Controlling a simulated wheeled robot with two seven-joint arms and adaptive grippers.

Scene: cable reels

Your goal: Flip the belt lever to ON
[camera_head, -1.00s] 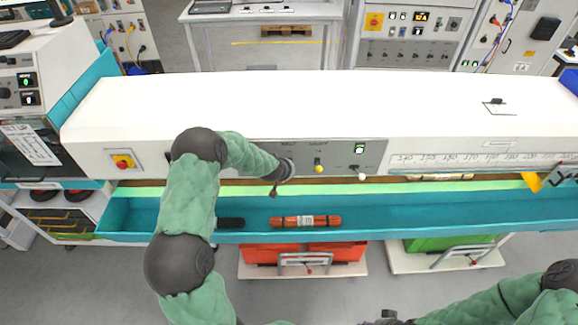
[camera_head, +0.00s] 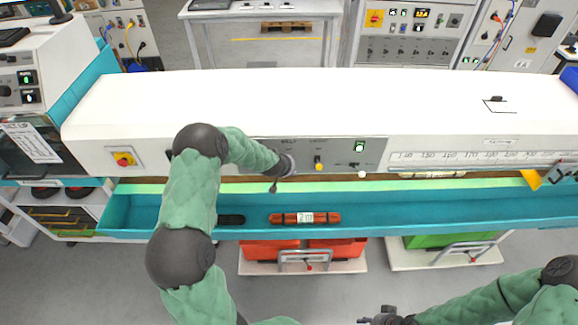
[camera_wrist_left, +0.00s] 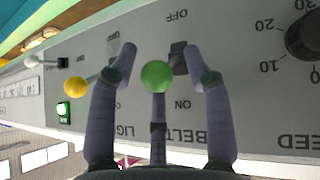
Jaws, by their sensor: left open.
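The belt lever has a green ball knob (camera_wrist_left: 157,75) in the left wrist view, where the panel appears upside down. I cannot tell whether any finger touches the knob. In the head view my left gripper (camera_head: 281,178) is at the panel and hides the belt lever. My right gripper (camera_head: 386,316) is partly visible at the bottom edge.
The yellow-knobbed lever (camera_head: 319,166) and a white-knobbed lever (camera_head: 362,174) are right of my left gripper. A speed dial (camera_wrist_left: 305,35) is on the belt lever's other side. Below, a teal trough (camera_head: 420,208) holds a red-orange bundle (camera_head: 290,218).

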